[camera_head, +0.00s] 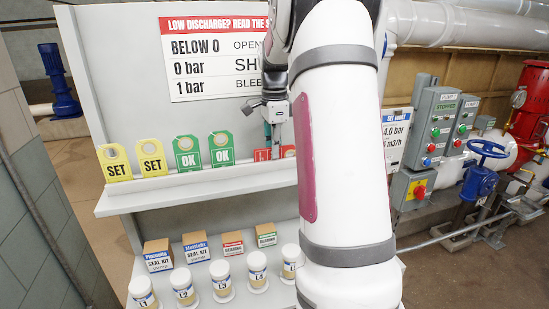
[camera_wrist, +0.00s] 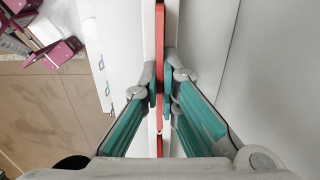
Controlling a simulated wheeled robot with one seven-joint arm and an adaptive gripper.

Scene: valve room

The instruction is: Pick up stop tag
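Red tags stand on the upper shelf in the head view, one (camera_head: 262,155) left of my arm and one (camera_head: 288,151) partly behind it. Their wording is too small and covered to read. My gripper (camera_head: 276,122) points down just above them, in front of the back panel. In the wrist view a red tag (camera_wrist: 160,28) shows edge-on as a thin upright strip. My gripper's fingertips (camera_wrist: 161,85) lie close against both faces of the red strip, with no clear gap. The tag's lower part is hidden.
Yellow SET tags (camera_head: 153,158) and green OK tags (camera_head: 221,149) stand left along the same shelf (camera_head: 200,184). Boxes and white jars (camera_head: 220,278) fill the lower shelf. A sign (camera_head: 215,60) hangs behind. Control boxes (camera_head: 430,128) and a blue valve wheel (camera_head: 487,150) are right.

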